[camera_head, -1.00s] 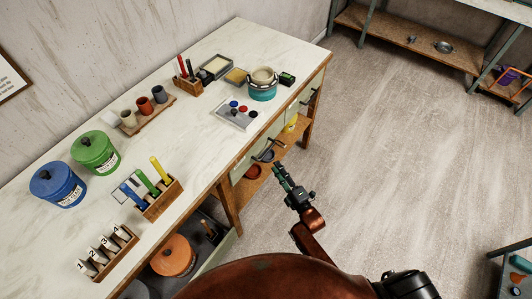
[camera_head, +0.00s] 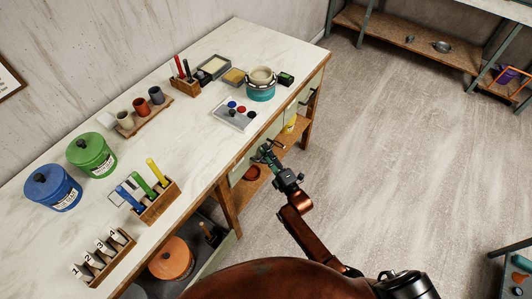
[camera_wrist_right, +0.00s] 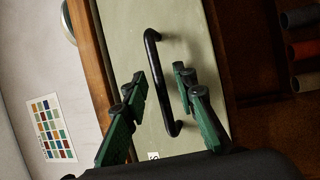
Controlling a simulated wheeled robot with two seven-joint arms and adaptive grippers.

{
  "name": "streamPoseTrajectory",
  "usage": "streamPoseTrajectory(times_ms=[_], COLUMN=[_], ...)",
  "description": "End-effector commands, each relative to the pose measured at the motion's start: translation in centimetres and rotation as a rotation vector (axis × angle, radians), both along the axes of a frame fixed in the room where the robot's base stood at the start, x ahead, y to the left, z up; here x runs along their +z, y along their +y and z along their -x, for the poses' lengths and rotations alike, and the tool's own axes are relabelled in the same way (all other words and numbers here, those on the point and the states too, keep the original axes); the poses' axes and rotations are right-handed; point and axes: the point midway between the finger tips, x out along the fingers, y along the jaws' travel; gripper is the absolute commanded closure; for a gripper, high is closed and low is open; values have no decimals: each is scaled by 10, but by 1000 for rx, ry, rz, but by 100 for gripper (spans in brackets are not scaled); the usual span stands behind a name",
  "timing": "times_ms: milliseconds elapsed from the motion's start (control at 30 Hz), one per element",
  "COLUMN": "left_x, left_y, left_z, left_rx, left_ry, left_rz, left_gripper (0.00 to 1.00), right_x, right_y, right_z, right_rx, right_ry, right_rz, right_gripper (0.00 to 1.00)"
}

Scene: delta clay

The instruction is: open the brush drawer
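A pale green drawer front (camera_wrist_right: 185,35) with a black bar handle (camera_wrist_right: 149,75) fills the middle of the right wrist view. A small white label (camera_wrist_right: 153,156) at its lower edge is mostly hidden by my wrist, so its name cannot be read. My right gripper (camera_wrist_right: 162,78) is open, with one green finger on each side of the handle and gaps visible between them. In the head view my right gripper (camera_head: 267,151) is at the bench's front, below the top's edge, at this drawer front (camera_head: 243,163). The drawer looks shut. My left gripper is not in view.
The bench top (camera_head: 185,137) carries a blue canister (camera_head: 54,190), a green canister (camera_head: 92,155), a teal pot (camera_head: 261,88) and tool holders. A lower shelf (camera_head: 255,188) lies beneath the drawers. The floor (camera_head: 390,140) right of the bench is clear.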

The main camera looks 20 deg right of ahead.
Motion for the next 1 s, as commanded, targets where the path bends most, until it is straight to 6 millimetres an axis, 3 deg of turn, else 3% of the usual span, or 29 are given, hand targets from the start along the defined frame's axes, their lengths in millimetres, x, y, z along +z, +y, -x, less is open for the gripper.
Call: streamPoseTrajectory(times_ms=[400, 1000], left_x=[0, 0], left_y=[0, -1], left_z=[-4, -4], left_rx=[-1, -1], left_ry=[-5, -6], left_rz=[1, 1], left_gripper=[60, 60], right_x=[-1, -1], right_y=[0, 0], right_z=[0, 1], right_rx=[0, 0], right_ry=[1, 1], right_rz=[-1, -1], right_gripper=[100, 100])
